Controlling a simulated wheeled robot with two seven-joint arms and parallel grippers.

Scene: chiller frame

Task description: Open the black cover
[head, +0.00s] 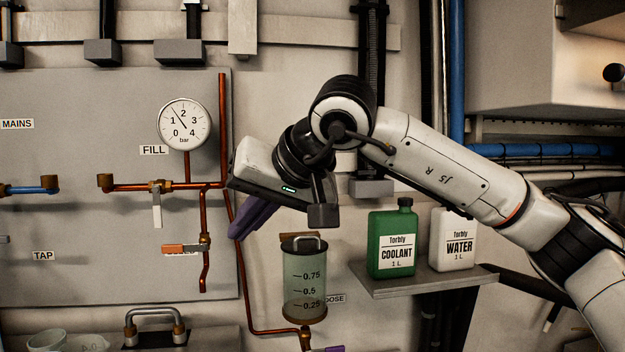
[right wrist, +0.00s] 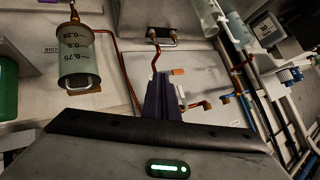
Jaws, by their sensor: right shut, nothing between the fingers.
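The black cover (head: 302,245) sits on top of a clear dosing cylinder (head: 304,285) marked 0.25 to 0.75, and has a metal handle loop. It looks closed. In the right wrist view the cylinder appears upside down at the upper left, with the cover (right wrist: 79,81) at its lower end. My right gripper (head: 238,234) has purple fingers, shut and empty. It is up and left of the cover, apart from it, pointing down-left. In the right wrist view the fingers (right wrist: 160,85) point toward the panel, right of the cylinder. My left gripper is out of view.
A shelf (head: 425,284) right of the cylinder holds a green coolant bottle (head: 392,243) and a white water bottle (head: 452,240). Copper pipes with valve levers and a pressure gauge (head: 185,124) are on the left panel. A purple lever (head: 330,348) shows below the cylinder.

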